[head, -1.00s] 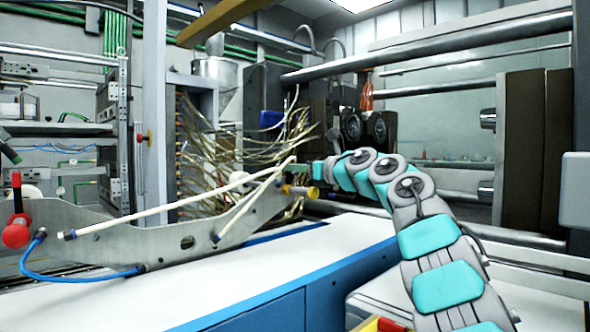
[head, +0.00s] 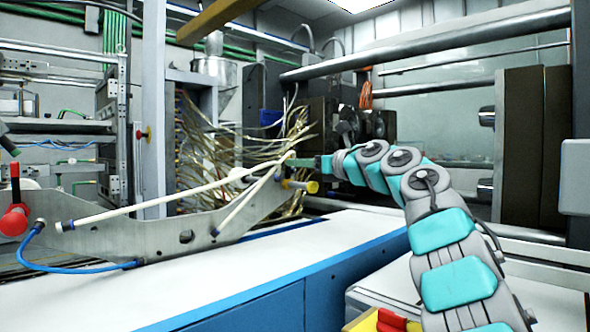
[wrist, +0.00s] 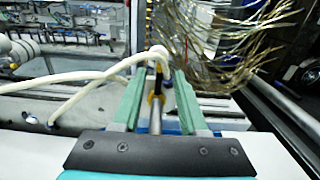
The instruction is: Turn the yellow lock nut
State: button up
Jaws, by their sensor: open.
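The yellow lock nut (head: 312,187) shows in the head view just below my gripper's fingers, at the end of the metal plate. In the wrist view a yellow ring (wrist: 155,98), which looks like the same nut, sits on a silver rod between my two green fingers. My gripper (head: 308,163) is open, with one finger on each side of the rod in the wrist view (wrist: 161,92). I cannot tell whether either finger touches the nut.
White hoses (head: 150,204) run along the metal plate (head: 110,236) close to my fingers. A dense bundle of thin tubes (head: 225,150) hangs behind. The white bench top (head: 230,262) is largely clear.

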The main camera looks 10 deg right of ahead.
jog(key=b+v, duration=0.1)
jog(key=v, duration=0.2)
jog(key=shift+s+d+f, duration=0.15)
jog(key=shift+s+d, duration=0.1)
jog(key=shift+s, duration=0.05)
jog(key=shift+s+d+b, duration=0.3)
jog(key=shift+s+b, duration=0.1)
jog(key=shift+s, duration=0.2)
